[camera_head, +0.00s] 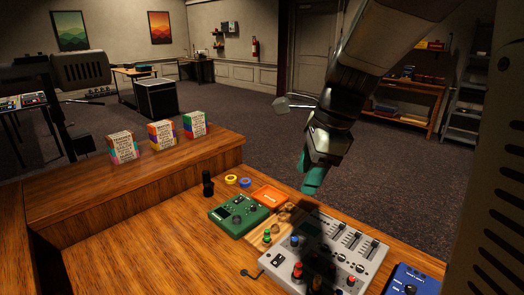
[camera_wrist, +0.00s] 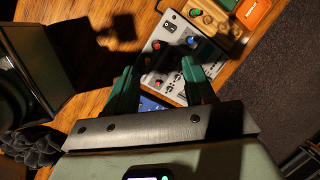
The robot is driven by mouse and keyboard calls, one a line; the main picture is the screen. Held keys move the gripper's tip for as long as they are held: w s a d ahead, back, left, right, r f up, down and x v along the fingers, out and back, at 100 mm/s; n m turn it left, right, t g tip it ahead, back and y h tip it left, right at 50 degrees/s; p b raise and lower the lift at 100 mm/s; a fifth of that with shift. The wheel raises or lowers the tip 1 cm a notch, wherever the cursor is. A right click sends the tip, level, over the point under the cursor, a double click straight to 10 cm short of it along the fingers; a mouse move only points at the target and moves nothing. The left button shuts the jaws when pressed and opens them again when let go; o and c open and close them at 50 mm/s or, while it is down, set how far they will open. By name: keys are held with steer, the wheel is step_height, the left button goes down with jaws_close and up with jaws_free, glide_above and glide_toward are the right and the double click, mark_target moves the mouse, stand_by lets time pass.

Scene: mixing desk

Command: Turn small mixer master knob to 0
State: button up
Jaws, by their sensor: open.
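The small mixer, a light grey panel (camera_head: 330,250) with sliders and coloured knobs, lies on the desk at the lower right of the head view. It also shows between and beyond the fingers in the wrist view (camera_wrist: 178,28). A red knob (camera_head: 297,270), a blue knob (camera_head: 295,240) and another red knob (camera_head: 351,281) stand on it. I cannot tell which knob is the master, nor read its setting. My gripper (camera_head: 313,182) hangs above the mixer's far side, apart from it. Its teal fingers (camera_wrist: 159,66) are open and empty. Shadow darkens part of the mixer.
A green box (camera_head: 238,213), an orange box (camera_head: 269,196) and a wooden block with a green knob (camera_head: 267,237) lie left of the mixer. A blue box (camera_head: 408,281) is at its right. A black upright object (camera_head: 207,184) stands farther left. The desk's front left is clear.

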steer(key=w+f+m+g+h, duration=0.1)
steer(key=w+f+m, duration=0.8)
steer(key=m+g+h, duration=0.1)
steer(key=m+h, duration=0.1)
steer(key=m, duration=0.8)
glide_toward(295, 239)
step_height(295, 239, down, 8)
steer(key=shift+w+f, duration=0.1)
steer(key=shift+f, duration=0.15)
jaws_close()
steer(key=shift+n, duration=0.5)
